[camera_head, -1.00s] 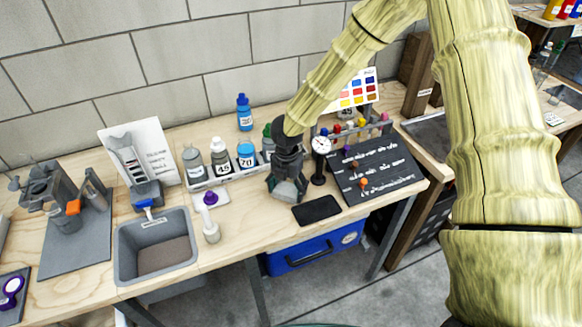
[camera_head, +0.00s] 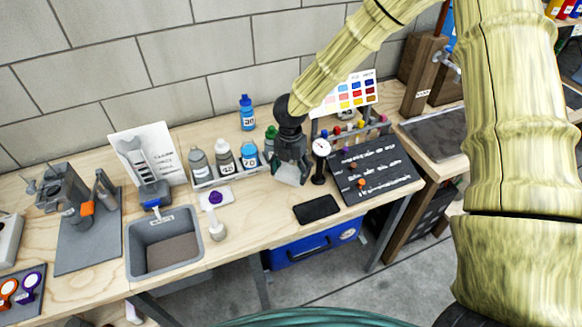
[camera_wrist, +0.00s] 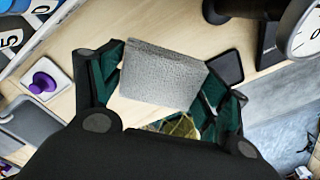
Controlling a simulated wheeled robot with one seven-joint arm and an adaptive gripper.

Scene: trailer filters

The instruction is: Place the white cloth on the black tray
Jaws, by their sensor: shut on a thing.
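My gripper (camera_head: 292,160) is shut on the white cloth (camera_head: 287,175), which hangs below the fingers. The gripper is in front of the bottles, left of the dial gauge. In the wrist view the cloth (camera_wrist: 160,76) looks pale grey and spans the space between the teal-lined fingers (camera_wrist: 163,92). It appears clear of the wooden table. The black tray (camera_head: 317,209) is a small flat dark rectangle near the table's front edge, below and right of the cloth. It looks empty. In the wrist view the tray (camera_wrist: 227,65) is partly hidden behind the right finger.
A dial gauge (camera_head: 321,148) stands close to the right of the gripper. A rack of labelled bottles (camera_head: 224,157) is to the left. A purple-knobbed item (camera_head: 215,197) and grey bin (camera_head: 163,245) stand further left. A black board (camera_head: 374,171) is at right.

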